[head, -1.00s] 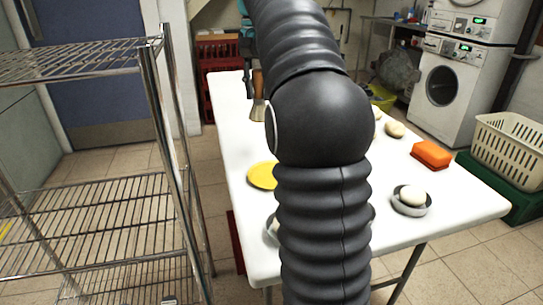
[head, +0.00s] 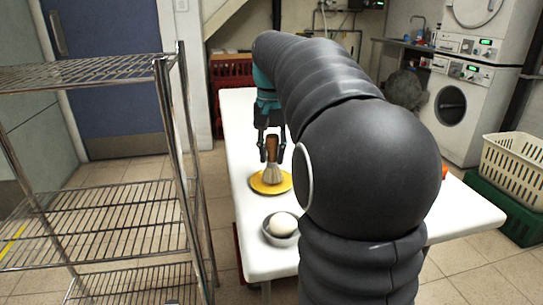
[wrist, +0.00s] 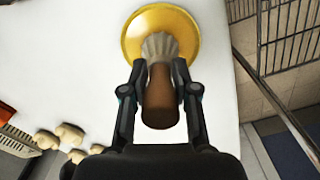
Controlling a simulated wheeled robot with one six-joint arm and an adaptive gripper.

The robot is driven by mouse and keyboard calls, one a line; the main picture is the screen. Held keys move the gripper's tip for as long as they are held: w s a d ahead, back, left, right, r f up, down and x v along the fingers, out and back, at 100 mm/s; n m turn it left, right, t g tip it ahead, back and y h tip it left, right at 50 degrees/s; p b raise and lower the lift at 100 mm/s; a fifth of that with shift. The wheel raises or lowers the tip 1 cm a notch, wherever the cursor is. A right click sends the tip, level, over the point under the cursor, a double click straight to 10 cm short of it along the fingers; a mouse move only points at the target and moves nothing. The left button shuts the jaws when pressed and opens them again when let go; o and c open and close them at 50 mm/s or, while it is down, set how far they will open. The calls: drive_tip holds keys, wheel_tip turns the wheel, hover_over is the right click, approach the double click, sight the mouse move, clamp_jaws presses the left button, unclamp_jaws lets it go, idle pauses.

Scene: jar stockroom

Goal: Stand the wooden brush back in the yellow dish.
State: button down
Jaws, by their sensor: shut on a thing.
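The wooden brush (head: 272,150) has a brown handle and pale bristles that point down. My gripper (head: 272,157) is shut on its handle and holds it upright. The yellow dish (head: 258,186) lies on the white table below the brush. In the head view the bristles overlap the dish; whether they touch it I cannot tell. In the wrist view the brush handle (wrist: 160,98) is between the fingers of my gripper (wrist: 158,68), and the bristles lie over the lower part of the yellow dish (wrist: 140,35).
A grey bowl (head: 270,239) with a white round thing (head: 283,224) stands nearer on the white table (head: 240,150). A wire shelf (head: 110,215) stands left of the table. In the wrist view several pale lumps (wrist: 68,133) and an orange block (wrist: 5,113) lie at the left.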

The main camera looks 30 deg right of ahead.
drive_tip(key=shift+f, duration=0.2)
drive_tip(key=c, duration=0.9)
unclamp_jaws()
drive_tip(key=shift+r, duration=0.1)
wheel_tip(320, 180, up, 12)
drive_tip(key=shift+r+p, duration=0.1)
drive_tip(key=shift+p, duration=0.45)
